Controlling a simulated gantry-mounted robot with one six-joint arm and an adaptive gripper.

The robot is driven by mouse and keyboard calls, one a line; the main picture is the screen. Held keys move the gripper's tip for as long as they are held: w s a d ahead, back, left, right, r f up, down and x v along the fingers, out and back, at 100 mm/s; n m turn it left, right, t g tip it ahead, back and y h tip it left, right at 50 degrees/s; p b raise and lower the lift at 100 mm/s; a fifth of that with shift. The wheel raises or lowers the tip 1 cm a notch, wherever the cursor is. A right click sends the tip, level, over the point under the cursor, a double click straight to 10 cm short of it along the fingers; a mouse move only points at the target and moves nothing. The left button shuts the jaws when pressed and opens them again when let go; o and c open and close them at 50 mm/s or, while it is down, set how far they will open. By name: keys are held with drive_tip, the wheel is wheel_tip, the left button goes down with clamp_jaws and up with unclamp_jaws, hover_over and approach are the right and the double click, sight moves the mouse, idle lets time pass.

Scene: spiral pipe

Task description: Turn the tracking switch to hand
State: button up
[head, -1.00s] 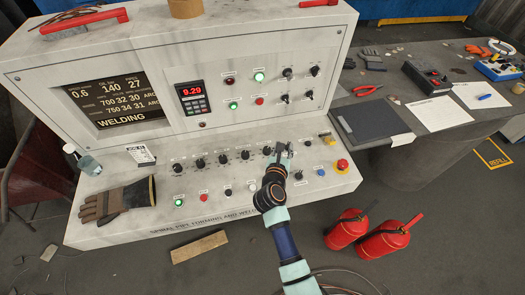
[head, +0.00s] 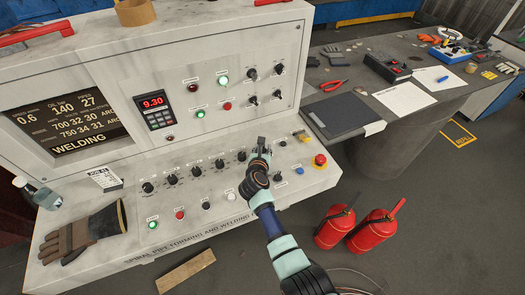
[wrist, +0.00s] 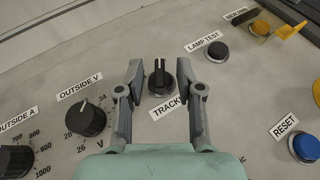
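The tracking switch (wrist: 161,78) is a black rotary knob with a raised bar, its label "TRACK…" partly covered by my gripper. The bar points roughly up in the wrist view. My gripper (wrist: 159,72) is open, with one finger on each side of the knob. A gap shows on the left; the right finger is very close to the knob, and I cannot tell if it touches. In the head view my gripper (head: 262,144) is at the right part of the sloped panel and hides the switch. The switch's position labels are not readable.
The outside V knob (wrist: 86,119) is to the left and the lamp test button (wrist: 217,50) to the upper right. A blue reset button (wrist: 304,146) is at the right. A red emergency button (head: 320,160) and a work glove (head: 84,234) are on the console.

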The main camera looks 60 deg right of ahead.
clamp_jaws()
drive_tip(key=shift+r, duration=0.1)
drive_tip(key=p, duration=0.2)
drive_tip(key=n+t+p, duration=0.1)
drive_tip(key=shift+s+r+p, duration=0.2)
drive_tip(key=shift+r+p, duration=0.15)
drive_tip(key=shift+p, duration=0.05)
drive_tip(key=shift+n+t+y+p, duration=0.4)
drive_tip(key=shift+p, duration=0.55)
drive_tip(key=shift+d+f+n+t+y+p, duration=0.1)
drive_tip(key=shift+f+n+t+y+p, duration=0.3)
drive_tip(key=shift+p, duration=0.6)
